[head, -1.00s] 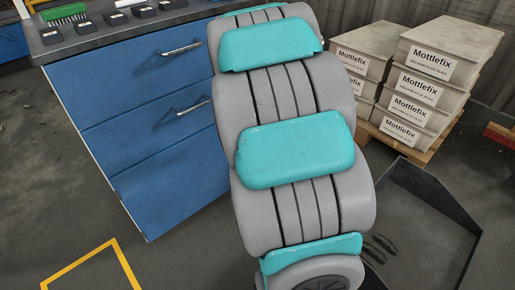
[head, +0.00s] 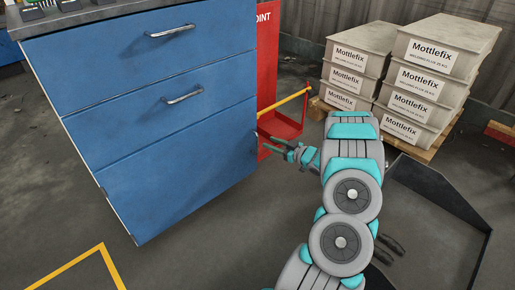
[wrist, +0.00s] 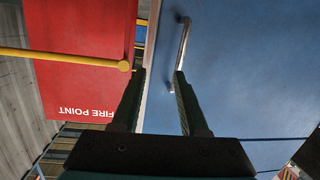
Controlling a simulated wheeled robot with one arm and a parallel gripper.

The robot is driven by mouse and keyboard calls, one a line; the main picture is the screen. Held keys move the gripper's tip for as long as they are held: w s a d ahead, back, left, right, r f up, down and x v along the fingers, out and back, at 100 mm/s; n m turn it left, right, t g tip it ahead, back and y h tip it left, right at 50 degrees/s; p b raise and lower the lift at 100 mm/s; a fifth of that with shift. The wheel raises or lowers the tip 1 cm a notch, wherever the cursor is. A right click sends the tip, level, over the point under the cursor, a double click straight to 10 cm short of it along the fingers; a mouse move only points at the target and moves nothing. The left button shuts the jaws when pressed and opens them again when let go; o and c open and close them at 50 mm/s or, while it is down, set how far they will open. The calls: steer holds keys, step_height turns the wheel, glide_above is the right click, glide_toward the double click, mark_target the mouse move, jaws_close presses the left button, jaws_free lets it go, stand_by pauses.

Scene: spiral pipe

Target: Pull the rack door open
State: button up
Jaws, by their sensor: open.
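The blue rack's lower door (head: 170,175) is closed below two drawers in the head view. A metal bar handle (wrist: 183,45) stands out from the blue panel (wrist: 240,70) in the wrist view. My gripper (head: 274,148) is at the right edge of the rack in the head view. In the wrist view its two dark fingers (wrist: 157,82) are apart with nothing gripped. The handle's lower end shows in the gap near the right fingertip; the fingertip partly overlaps the bar. I cannot tell whether they touch.
A red fire point stand (head: 267,55) with a yellow bar (head: 285,103) is close behind my gripper. Stacked Mottlefix boxes (head: 415,80) stand on a pallet at the right. A dark tray-like panel (head: 440,200) lies on the floor.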

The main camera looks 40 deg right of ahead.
mark_target(257, 144)
steer(key=w+a, duration=0.1)
steer(key=w+a+f+t+y+b, duration=0.1)
steer(key=w, duration=0.1)
steer(key=w+a+y, duration=0.1)
steer(key=w, duration=0.1)
steer(key=shift+a+f, duration=0.15)
steer(key=shift+a, duration=0.2)
stand_by(0.3)
jaws_close()
stand_by(1.4)
